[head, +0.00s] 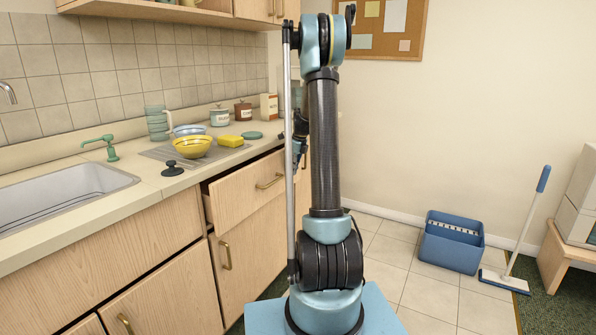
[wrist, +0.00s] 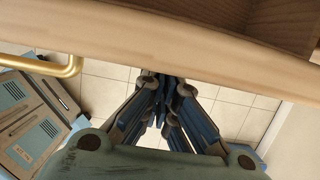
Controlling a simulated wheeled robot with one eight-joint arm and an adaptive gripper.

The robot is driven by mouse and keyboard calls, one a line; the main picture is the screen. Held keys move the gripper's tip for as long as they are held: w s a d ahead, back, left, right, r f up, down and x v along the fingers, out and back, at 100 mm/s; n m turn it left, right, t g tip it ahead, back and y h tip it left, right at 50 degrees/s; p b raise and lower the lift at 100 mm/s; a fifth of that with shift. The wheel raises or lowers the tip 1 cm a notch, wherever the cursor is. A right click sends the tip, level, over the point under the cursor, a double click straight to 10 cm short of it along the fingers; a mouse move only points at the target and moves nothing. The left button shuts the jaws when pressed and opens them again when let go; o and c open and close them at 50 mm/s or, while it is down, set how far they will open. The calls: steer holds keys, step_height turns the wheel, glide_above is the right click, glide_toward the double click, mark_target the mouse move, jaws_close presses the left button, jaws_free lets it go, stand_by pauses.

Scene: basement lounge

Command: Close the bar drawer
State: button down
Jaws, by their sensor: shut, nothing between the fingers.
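The bar drawer (head: 240,193) is a light wood drawer under the counter, pulled partly out, with a brass handle (head: 270,181) on its front. In the wrist view its front edge (wrist: 200,52) crosses the top, the handle (wrist: 45,66) is at left and part of the hollow inside shows at top right. My gripper (wrist: 162,108) is shut and empty, on the outer side of the drawer front. Its tips lie close to the front's edge in the picture; I cannot tell whether they touch. In the head view my arm mostly hides the gripper.
Closed cabinet doors are below. A blue bucket (head: 451,242) and a floor brush (head: 505,282) stand at right. Tiled floor between is clear.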

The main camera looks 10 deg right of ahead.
steer(key=s+d+r, duration=0.4)
steer(key=d+r, duration=0.1)
steer(key=r, duration=0.5)
steer(key=s+d+f+t+y, duration=0.4)
steer(key=s+t+y, duration=0.1)
steer(key=shift+w+a+r+x, duration=0.1)
steer(key=shift+a+r+x, duration=0.2)
steer(key=shift+x, duration=1.95)
steer(key=shift+w+a+r+x, duration=0.2)
steer(key=shift+r+x, duration=0.1)
steer(key=shift+x, duration=1.95)
steer(key=shift+w+a+r+x, duration=0.1)
steer(key=shift+a+r+x, duration=0.2)
steer(key=shift+x, duration=1.95)
